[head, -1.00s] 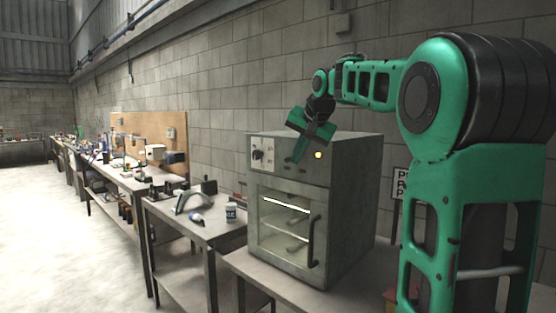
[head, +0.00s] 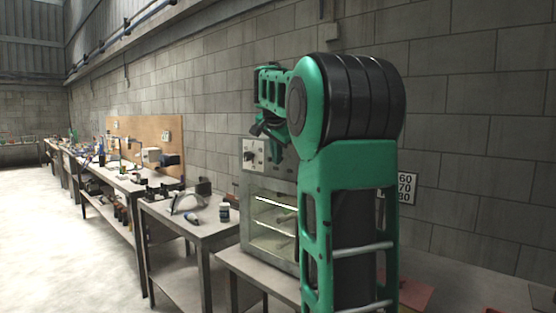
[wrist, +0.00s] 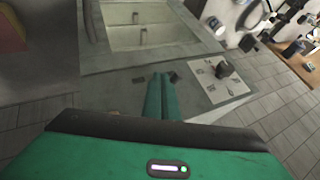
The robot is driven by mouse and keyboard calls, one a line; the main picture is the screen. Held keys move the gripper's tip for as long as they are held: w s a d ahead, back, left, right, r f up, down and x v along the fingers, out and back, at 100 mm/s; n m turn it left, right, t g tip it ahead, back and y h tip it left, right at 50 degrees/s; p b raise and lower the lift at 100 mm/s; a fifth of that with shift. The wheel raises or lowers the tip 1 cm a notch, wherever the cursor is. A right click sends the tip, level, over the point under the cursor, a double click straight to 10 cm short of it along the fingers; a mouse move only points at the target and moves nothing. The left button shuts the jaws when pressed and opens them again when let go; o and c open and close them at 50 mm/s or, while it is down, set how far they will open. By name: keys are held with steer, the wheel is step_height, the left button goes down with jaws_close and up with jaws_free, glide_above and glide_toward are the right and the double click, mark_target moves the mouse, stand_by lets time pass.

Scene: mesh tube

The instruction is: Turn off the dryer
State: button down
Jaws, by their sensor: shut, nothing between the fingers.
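The dryer (head: 246,205) is a grey oven-like box with a glass door and lit inside, standing on a bench. Its upper front carries a pale control plate (head: 254,151) with a dark knob (head: 249,156). In the wrist view the plate (wrist: 215,85) and knob (wrist: 223,69) lie right of my fingers, and the door window (wrist: 140,35) is at the top. My gripper (wrist: 162,78) is shut and empty, its green fingers in front of the dryer's upper front; I cannot tell whether they touch it. In the head view my gripper (head: 275,158) is partly hidden, and my arm covers the dryer's right part.
A bench (head: 195,225) with tools and a small bottle (head: 224,212) stands left of the dryer. More cluttered benches run along the block wall. A numbered sign (head: 405,188) is on the right. The floor (head: 85,250) at left is clear.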

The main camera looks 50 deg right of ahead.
steer(key=shift+d, duration=0.15)
steer(key=shift+s+d, duration=0.35)
steer(key=shift+d, duration=0.2)
